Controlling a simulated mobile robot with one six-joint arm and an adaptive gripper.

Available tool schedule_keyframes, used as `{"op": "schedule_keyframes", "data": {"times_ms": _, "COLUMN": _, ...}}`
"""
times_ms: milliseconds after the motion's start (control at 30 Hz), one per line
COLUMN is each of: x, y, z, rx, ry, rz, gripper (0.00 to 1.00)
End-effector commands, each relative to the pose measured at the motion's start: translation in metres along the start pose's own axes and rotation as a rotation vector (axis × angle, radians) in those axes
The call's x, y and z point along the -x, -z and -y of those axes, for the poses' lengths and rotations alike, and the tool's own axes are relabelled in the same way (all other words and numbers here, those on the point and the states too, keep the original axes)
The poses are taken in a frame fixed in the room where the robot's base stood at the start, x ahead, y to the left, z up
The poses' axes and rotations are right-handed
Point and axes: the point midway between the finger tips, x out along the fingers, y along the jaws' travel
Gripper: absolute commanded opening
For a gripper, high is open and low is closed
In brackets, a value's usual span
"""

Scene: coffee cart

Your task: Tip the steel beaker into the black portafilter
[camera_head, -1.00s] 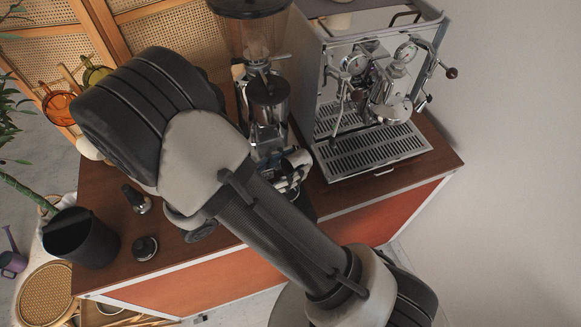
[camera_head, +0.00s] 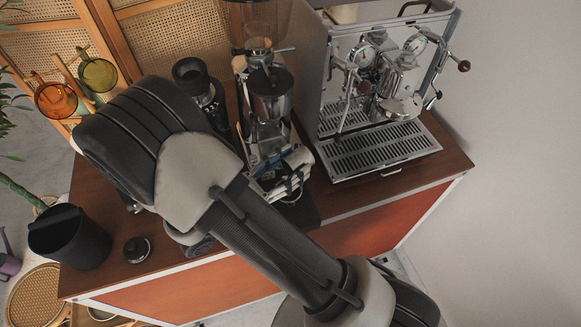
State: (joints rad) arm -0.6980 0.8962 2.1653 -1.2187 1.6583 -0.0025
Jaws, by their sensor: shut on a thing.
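My gripper (camera_head: 282,178) is in front of the grinder, low over the counter, partly hidden by my own arm. It is shut on a small shiny metal thing that I take to be the steel beaker (camera_head: 291,190); only a bit of it shows between the light fingers, and its tilt is hard to tell. I cannot make out the black portafilter clearly; my arm and gripper cover much of this area. A black mat (camera_head: 308,215) lies beneath the gripper at the counter's front.
The grinder (camera_head: 271,100) stands just behind my gripper. The espresso machine (camera_head: 385,150) with its drip tray is to the right. A dark round-topped device (camera_head: 190,72) stands behind my arm. A black bin (camera_head: 70,238) and a small black tamper-like piece (camera_head: 137,249) are at the left.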

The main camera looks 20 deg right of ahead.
Motion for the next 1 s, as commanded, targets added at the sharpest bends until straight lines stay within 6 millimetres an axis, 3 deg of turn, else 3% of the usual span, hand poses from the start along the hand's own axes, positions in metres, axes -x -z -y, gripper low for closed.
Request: {"op": "schedule_keyframes", "data": {"times_ms": 1000, "x": 0.0071, "y": 0.0000, "z": -0.0001, "rx": 0.001, "ry": -0.025, "rz": 0.347, "gripper": 0.20}}
